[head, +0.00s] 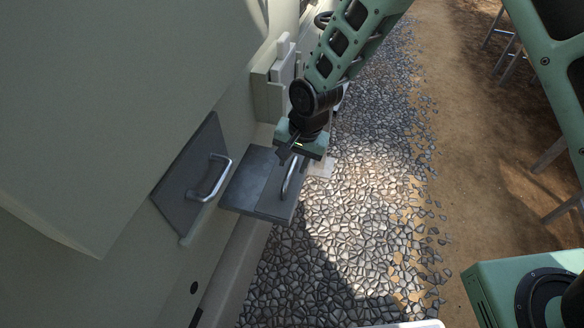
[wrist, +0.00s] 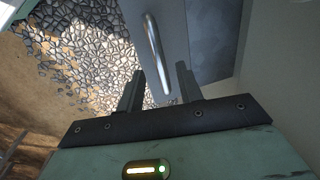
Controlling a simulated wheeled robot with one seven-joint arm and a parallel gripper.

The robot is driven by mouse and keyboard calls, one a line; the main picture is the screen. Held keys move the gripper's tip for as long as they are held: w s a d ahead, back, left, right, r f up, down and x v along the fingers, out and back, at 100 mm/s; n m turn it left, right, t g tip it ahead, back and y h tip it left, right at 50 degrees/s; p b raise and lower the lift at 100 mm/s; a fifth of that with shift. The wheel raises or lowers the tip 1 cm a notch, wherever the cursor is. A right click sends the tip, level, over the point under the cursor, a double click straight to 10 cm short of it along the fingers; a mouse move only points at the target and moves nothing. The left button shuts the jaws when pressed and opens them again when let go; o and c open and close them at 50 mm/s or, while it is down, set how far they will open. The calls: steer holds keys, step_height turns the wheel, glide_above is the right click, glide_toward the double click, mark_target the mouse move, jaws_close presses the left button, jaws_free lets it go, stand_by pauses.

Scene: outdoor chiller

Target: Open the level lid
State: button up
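A grey lid (head: 254,180) juts out from the pale wall roughly level, with a metal bar handle (head: 291,177) near its outer edge. It also shows in the wrist view as a grey panel (wrist: 213,40) with the same handle (wrist: 154,48). A second dark grey lid (head: 181,192) with a bent metal handle (head: 213,179) lies against the wall to the left. My gripper (head: 284,153) is at the far end of the jutting lid's handle. In the wrist view its fingers (wrist: 160,72) are apart, with the handle appearing between them; contact is not visible.
The large pale housing (head: 110,90) fills the left side. Pale wall fittings (head: 283,70) stand behind my gripper. Stone paving (head: 345,235) and bare earth (head: 450,130) lie open to the right, with metal legs (head: 552,155) at the far right.

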steer(key=shift+w+a+f, duration=0.1)
steer(key=shift+a+f, duration=0.05)
steer(key=shift+f, duration=0.45)
steer(key=shift+a+f, duration=0.1)
steer(key=shift+f, duration=0.45)
jaws_close()
steer(key=shift+w+a+r+h+p, duration=0.1)
steer(key=shift+a+r+h+p, duration=0.4)
steer(key=shift+p, duration=0.35)
steer(key=shift+w+a+r+g+h+p, duration=0.3)
steer(key=shift+a+g+h+p, duration=0.15)
steer(key=shift+h+p, duration=0.35)
jaws_free()
steer(key=shift+s, duration=0.1)
